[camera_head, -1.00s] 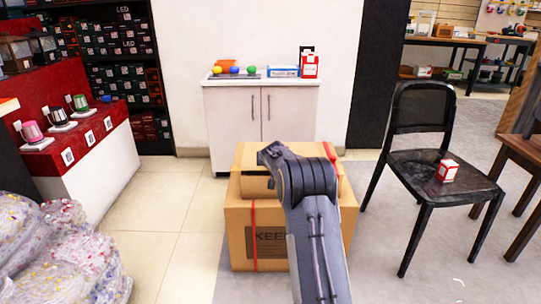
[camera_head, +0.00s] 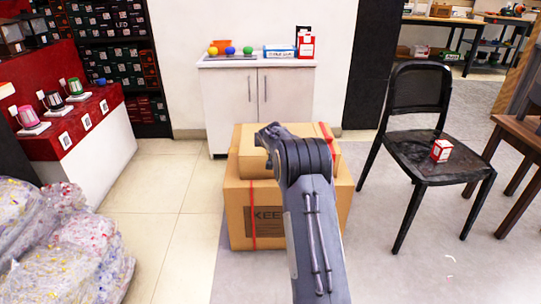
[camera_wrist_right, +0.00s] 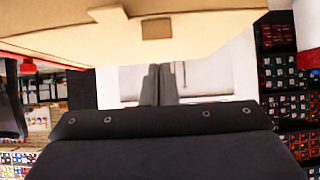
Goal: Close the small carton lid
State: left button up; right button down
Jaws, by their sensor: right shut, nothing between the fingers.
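The small carton (camera_head: 246,168) is a brown cardboard box on top of a larger brown carton (camera_head: 238,215) with a red strap. In the right wrist view, brown cardboard (camera_wrist_right: 60,42) with a small darker tab or notch fills the top. My right gripper (camera_wrist_right: 160,84) shows its two fingers together and empty, with the cardboard just above them in that picture. In the head view the right fingers are hidden behind the arm. My left gripper is out of view.
A white cabinet (camera_head: 228,100) with coloured balls and boxes on it stands behind the cartons. A black chair (camera_head: 420,155) bearing a small red-and-white box (camera_head: 442,151) is at the right. Plastic-wrapped bundles (camera_head: 65,240) lie at the left. Tiled floor (camera_head: 160,215) is clear between.

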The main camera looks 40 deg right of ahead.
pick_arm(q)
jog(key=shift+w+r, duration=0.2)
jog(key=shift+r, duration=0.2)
pick_arm(e)
jog(key=s+a+f, duration=0.4)
jog(key=s+a, duration=0.1)
jog(key=s, duration=0.1)
jog(key=shift+f, duration=0.15)
